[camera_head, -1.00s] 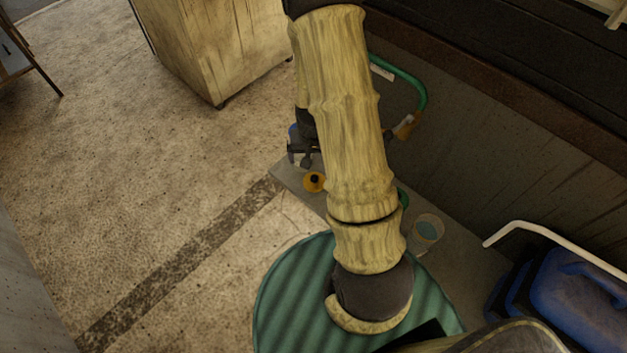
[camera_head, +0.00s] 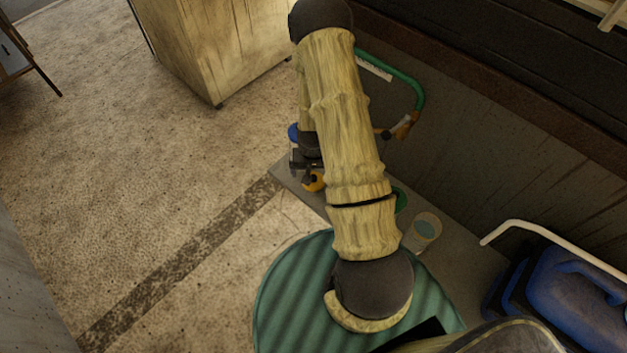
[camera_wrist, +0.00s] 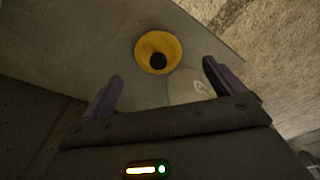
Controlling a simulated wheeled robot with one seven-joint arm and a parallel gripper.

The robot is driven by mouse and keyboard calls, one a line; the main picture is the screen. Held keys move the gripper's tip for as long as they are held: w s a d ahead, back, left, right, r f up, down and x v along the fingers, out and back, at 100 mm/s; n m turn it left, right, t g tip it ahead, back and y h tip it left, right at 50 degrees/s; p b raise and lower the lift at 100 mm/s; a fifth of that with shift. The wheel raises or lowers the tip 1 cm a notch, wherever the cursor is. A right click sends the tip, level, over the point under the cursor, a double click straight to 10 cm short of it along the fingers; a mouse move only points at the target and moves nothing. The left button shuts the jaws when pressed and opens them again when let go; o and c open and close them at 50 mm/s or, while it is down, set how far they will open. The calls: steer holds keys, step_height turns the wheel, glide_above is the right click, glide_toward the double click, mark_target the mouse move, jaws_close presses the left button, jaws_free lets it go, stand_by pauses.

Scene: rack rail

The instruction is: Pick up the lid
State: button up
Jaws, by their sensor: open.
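The lid (camera_head: 315,183) is a round yellow piece with a black knob, lying on the grey shelf surface (camera_head: 465,268). In the head view my gripper (camera_head: 306,178) partly covers it. In the wrist view the lid (camera_wrist: 143,53) shows whole, just beyond the fingertips. My gripper (camera_wrist: 160,75) is open, its two dark purple fingers spread apart. No finger visibly touches the lid. A pale cylinder with a small label (camera_wrist: 184,88) shows between the fingers, close to the lid, its lower part hidden by the gripper body.
A clear cup with bluish contents (camera_head: 426,231) stands to the right on the shelf. A green-framed tool (camera_head: 405,80) is by the dark wall behind my arm. A blue jug (camera_head: 580,305) is at lower right. Open floor (camera_head: 130,170) lies left of the shelf.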

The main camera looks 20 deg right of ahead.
mark_target(313, 180)
steer(key=shift+w+d+f+p, duration=0.15)
steer(key=shift+f+p, duration=0.2)
steer(key=shift+f, duration=0.95)
steer(key=shift+w+d+f+p, duration=0.15)
steer(key=shift+f+p, duration=0.2)
steer(key=shift+f, duration=0.95)
steer(key=shift+c, duration=0.4)
steer(key=c, duration=1)
